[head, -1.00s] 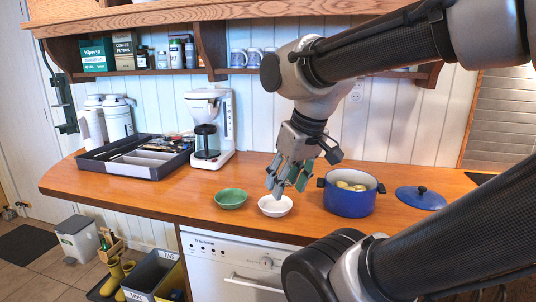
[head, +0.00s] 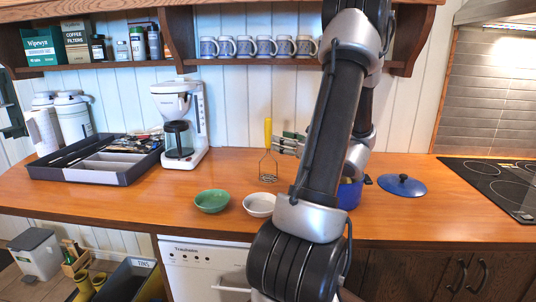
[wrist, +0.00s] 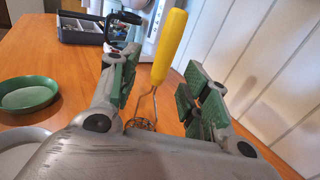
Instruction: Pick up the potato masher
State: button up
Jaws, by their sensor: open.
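The potato masher has a yellow handle (head: 268,134) and a wire head (head: 268,168). It stands upright on the wooden counter behind the bowls, handle up. In the wrist view its yellow handle (wrist: 170,46) rises ahead of the gap between my fingers, with the wire head lower down. My gripper (head: 286,143) is just right of the masher in the head view, partly hidden by my arm. In the wrist view my gripper (wrist: 160,80) is open, with green-padded fingers apart on either side of the masher's line. I see no clear contact.
A green bowl (head: 212,201) and a white bowl (head: 260,204) sit in front of the masher. A blue pot (head: 349,194), mostly hidden, and its lid (head: 402,185) are right. The utensil tray (head: 95,162) and coffee maker (head: 182,125) stand left.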

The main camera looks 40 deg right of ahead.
aim_at(268, 148)
jog(key=w, duration=0.7)
jog(key=shift+w, duration=0.2)
grip_shut()
